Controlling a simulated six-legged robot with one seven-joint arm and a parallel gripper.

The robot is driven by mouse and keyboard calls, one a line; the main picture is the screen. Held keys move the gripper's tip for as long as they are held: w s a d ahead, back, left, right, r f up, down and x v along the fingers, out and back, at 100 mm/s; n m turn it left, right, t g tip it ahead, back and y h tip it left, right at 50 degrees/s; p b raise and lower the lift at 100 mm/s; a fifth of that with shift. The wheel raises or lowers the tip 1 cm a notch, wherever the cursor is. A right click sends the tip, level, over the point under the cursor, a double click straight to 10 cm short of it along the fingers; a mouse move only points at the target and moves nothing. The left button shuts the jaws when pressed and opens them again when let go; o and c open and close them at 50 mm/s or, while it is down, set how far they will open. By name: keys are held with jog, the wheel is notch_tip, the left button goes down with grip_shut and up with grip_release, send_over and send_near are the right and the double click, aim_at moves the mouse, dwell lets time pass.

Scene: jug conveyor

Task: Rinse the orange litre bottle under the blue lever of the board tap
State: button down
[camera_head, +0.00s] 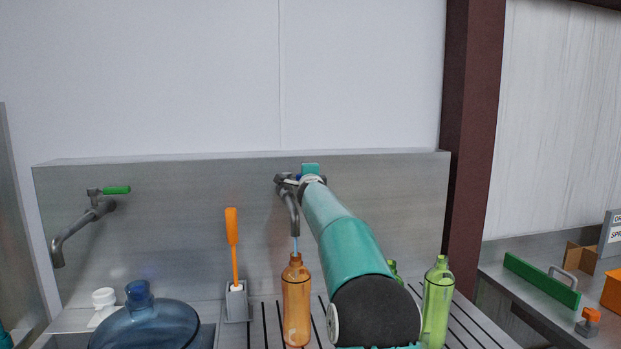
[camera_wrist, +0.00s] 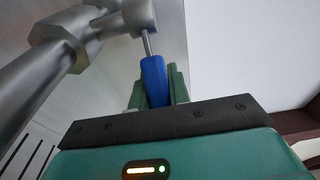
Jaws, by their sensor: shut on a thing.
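The orange litre bottle (camera_head: 297,305) stands upright on the slatted drainboard, directly below the spout of the board tap (camera_head: 292,207). A thin blue stream (camera_head: 295,244) runs from the spout to the bottle's mouth. My gripper (camera_head: 302,179) is up at the tap, with my arm reaching in from the lower right. In the wrist view the blue lever (camera_wrist: 154,80) sits between the two green fingers of my gripper (camera_wrist: 158,88), which are shut on it. In the head view the lever is mostly hidden by my gripper.
Green bottles (camera_head: 437,305) stand right of my arm, one mostly hidden behind it. An orange brush (camera_head: 232,240) stands in a grey holder (camera_head: 236,302) left of the orange bottle.

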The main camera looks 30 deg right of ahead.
jog(key=shift+a+f, duration=0.1)
jog(key=shift+f, duration=0.05)
jog(key=c, duration=1.3)
grip_release()
jog(key=shift+s, duration=0.1)
jog(key=shift+s+a+r, duration=0.2)
jog(key=shift+s+a, duration=0.05)
jog(key=shift+s, duration=0.4)
jog(key=shift+v, duration=6.1)
jog(key=shift+f, duration=0.15)
